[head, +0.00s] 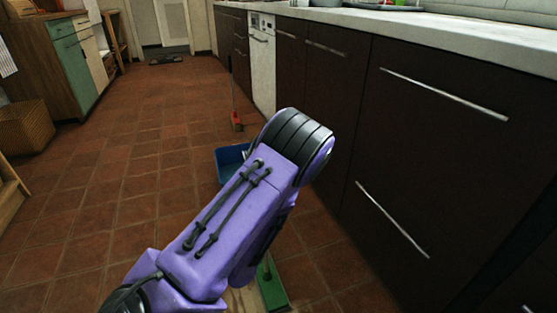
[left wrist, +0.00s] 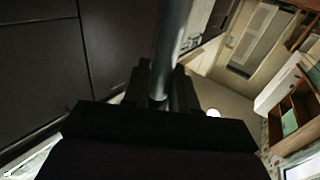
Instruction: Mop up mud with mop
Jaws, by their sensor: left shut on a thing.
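My left arm, purple, comes in from the lower left in the head view and hides its own gripper there. In the left wrist view my left gripper (left wrist: 160,92) is shut on a grey metal pole (left wrist: 172,45), which appears to be the mop's handle. A green mop head (head: 272,288) rests on the tiled floor at the bottom of the head view, partly hidden by the arm. A pale tan patch (head: 240,301) lies beside it; I cannot tell whether it is mud. My right gripper is not in view.
A blue bin (head: 229,164) stands on the floor beyond my arm. A red broom (head: 236,122) stands upright by the dark cabinets (head: 390,150) on the right. A wicker basket (head: 25,127) sits at the left. The tiled floor (head: 130,150) between is open.

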